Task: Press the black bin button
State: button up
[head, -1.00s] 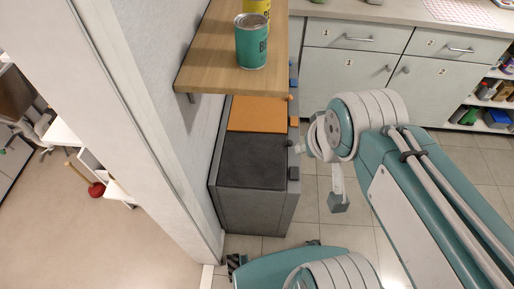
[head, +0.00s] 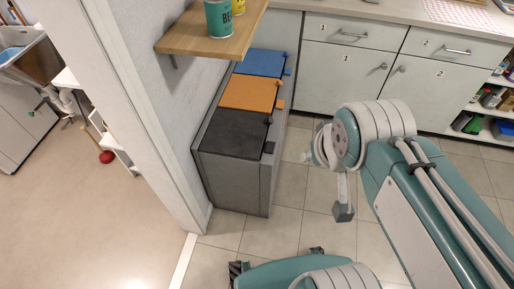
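The black bin (head: 235,136) is the nearest section of a grey bin unit against the wall, with its dark lid down. A small dark tab (head: 269,148) sits at its right front edge, and a dark knob (head: 268,122) is just behind it; I cannot tell for certain which is the button. My gripper (head: 335,187) is to the right of the bin unit, apart from it in the picture, over the tiled floor. One finger with a grey tip hangs down; the rest is partly hidden by the wrist, so its opening is unclear. I see nothing held.
Orange (head: 251,93) and blue (head: 262,63) lids lie behind the black one, with matching tabs. A wooden shelf (head: 218,40) with a teal can (head: 219,18) juts out above the unit. A wall edge stands left. Cabinets (head: 345,75) close off the back. Tiled floor is free right of the bins.

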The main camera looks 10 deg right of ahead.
aim_at(269, 149)
jog(key=k+l+u, duration=0.15)
jog(key=k+l, duration=0.2)
jog(key=k, duration=0.15)
jog(key=k+l+u, duration=0.15)
jog(key=k+l, duration=0.15)
jog(key=k, duration=0.25)
